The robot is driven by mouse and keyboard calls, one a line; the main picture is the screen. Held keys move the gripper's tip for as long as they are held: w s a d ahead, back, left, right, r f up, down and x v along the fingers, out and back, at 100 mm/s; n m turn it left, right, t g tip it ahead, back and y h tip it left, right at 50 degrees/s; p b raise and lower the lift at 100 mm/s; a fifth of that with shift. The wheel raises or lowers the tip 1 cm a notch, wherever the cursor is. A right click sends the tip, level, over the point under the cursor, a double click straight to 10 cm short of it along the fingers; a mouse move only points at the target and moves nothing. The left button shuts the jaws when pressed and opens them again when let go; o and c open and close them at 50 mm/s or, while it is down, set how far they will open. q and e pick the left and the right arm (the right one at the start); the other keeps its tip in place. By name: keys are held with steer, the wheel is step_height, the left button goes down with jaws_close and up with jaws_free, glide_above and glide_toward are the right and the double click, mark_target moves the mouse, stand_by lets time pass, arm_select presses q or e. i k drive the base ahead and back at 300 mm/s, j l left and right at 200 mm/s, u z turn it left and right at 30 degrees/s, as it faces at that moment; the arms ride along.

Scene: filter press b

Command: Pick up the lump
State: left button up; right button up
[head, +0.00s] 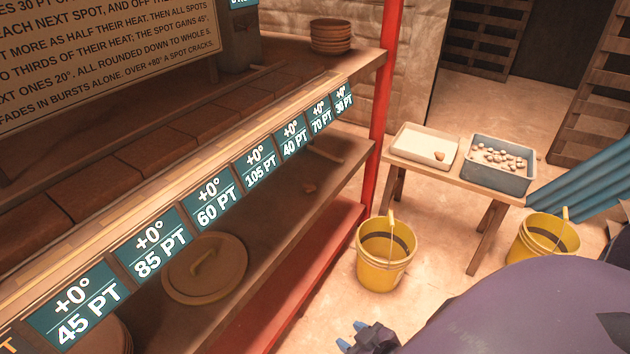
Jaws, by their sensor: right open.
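A small orange-brown lump (439,156) lies in the right part of a shallow white tray (411,152) on a low wooden bench. Several pale lumps (500,157) lie in the grey-blue bin beside the tray. My right gripper (351,336) shows at the bottom edge, its blue fingertips apart and nothing seen between them. It is well apart from the bench and the lumps. My left gripper is out of view.
Yellow buckets stand on the floor, one (386,252) before the bench and one (543,238) at right. A red post (385,90) and the shelving fill the left side. A round lid (205,268) lies on the shelf.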

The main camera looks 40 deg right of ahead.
mark_target(308, 187)
steer(key=i+l, duration=0.1)
steer(key=l, duration=0.35)
steer(key=i+l, duration=0.1)
steer(key=l, duration=0.35)
steer(key=i+l, duration=0.1)
steer(key=l, duration=0.35)
steer(key=i+l, duration=0.15)
steer(key=l, duration=0.3)
